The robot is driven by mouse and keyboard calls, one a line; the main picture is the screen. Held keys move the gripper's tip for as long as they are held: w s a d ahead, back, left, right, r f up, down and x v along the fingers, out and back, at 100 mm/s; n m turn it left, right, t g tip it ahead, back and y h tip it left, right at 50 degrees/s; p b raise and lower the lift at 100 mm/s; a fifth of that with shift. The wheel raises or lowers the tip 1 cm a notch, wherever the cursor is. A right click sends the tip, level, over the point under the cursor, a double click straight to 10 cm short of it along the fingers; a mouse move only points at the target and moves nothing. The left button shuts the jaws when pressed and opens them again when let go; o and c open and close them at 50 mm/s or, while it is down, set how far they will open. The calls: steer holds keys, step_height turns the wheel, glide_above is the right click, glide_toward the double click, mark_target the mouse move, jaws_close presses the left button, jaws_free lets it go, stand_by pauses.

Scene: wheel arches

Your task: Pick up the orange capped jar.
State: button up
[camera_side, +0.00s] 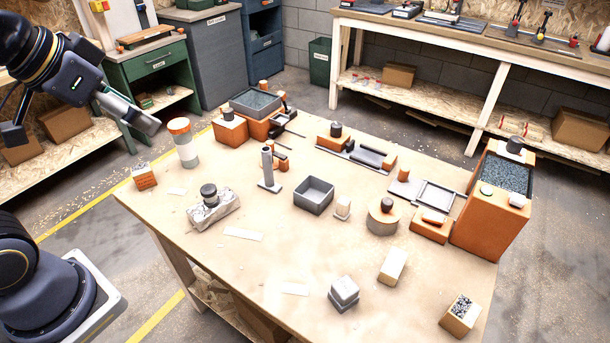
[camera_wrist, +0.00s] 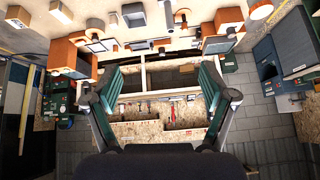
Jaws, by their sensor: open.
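The orange capped jar (camera_side: 185,149) stands upright near the left end of the workbench (camera_side: 228,262) in the side view. It has a pale grey and white banded body and an orange lid. My gripper (camera_side: 85,130) is above and to the left of the jar in the side view, apart from it, with fingers spread and nothing between them. In the wrist view my gripper (camera_wrist: 160,72) also shows open and empty, facing the floor and shelves beyond the bench. A pale cylinder at the top right edge there may be the jar, but I cannot be sure.
A small orange block (camera_side: 144,177) stands left of the jar, and an orange box (camera_side: 230,128) stands right of it. A grey rock-like block with a dark knob (camera_side: 208,193) sits in front. A grey open tray (camera_side: 314,194) is mid-bench. The front left bench is mostly clear.

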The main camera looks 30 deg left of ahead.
steer(key=w+a+r, duration=0.3)
steer(key=w, duration=0.5)
steer(key=n+g+y, duration=0.1)
steer(key=n+g, duration=0.2)
steer(key=n, duration=0.2)
glide_above(178, 124)
steer(key=s+d, duration=0.2)
steer(key=s, duration=0.3)
step_height(178, 124, down, 16)
steer(key=x, duration=0.7)
steer(key=a+x, duration=0.1)
steer(key=x, duration=0.3)
steer(key=shift+w+r, duration=0.1)
steer(key=shift+w, duration=0.05)
steer(key=x, duration=0.5)
steer(key=shift+w+f, duration=0.2)
steer(key=shift+f, duration=0.1)
